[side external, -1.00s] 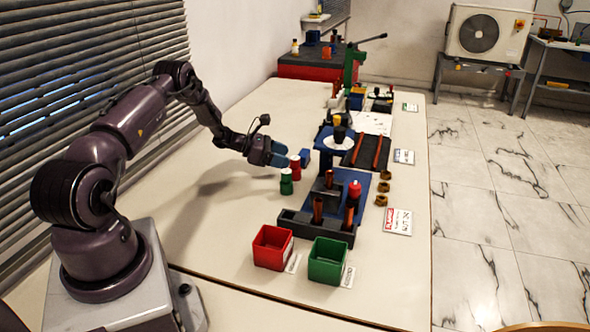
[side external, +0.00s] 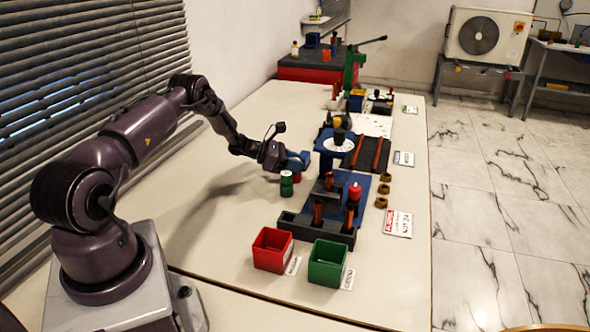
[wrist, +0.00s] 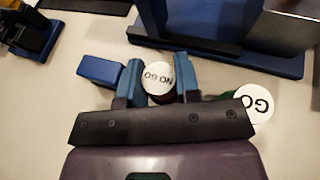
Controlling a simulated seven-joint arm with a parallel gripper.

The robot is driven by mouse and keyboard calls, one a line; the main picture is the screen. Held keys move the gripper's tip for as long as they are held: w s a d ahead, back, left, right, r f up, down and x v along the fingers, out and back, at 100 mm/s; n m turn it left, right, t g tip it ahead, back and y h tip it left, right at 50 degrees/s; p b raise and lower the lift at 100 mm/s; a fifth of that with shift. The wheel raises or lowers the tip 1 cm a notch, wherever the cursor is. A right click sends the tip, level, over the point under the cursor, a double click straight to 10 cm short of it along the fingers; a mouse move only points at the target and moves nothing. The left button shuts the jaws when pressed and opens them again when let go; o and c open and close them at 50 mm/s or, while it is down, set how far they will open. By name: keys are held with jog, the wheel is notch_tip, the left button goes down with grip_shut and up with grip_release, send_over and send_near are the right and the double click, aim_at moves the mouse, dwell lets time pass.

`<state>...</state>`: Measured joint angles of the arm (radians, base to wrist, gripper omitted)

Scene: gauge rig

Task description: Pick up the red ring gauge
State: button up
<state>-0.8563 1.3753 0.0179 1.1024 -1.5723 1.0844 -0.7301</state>
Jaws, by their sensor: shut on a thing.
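The red ring gauge (side external: 297,177) stands on the table, mostly hidden in the side view by my gripper (side external: 294,163). In the wrist view, its round white top marked NO GO (wrist: 157,76) lies between the two blue fingers of my gripper (wrist: 159,80). The fingers are shut on it, one on each side. I cannot tell any gap between the gauge and the table. The green gauge (side external: 286,185) stands just beside it, its top marked GO (wrist: 253,102) to the right in the wrist view.
A blue block (wrist: 98,70) lies left of the left finger in the wrist view. A dark blue fixture (side external: 366,189) stands to the right. A red bin (side external: 272,250) and a green bin (side external: 328,263) are at the front. The table left of the gauges is clear.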

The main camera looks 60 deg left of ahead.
jog(key=shift+r, duration=0.5)
notch_tip(320, 180, up, 3)
jog(key=shift+f, duration=0.2)
jog(key=s+d+r, duration=0.8)
jog(key=s+r, duration=0.1)
jog(key=s, duration=0.2)
jog(key=w+d+r, duration=0.3)
jog(key=w+d, duration=0.5)
jog(key=w, duration=0.4)
jog(key=shift+w+d+r, duration=0.15)
jog(key=shift+w+r, duration=0.05)
jog(key=shift+w, duration=0.05)
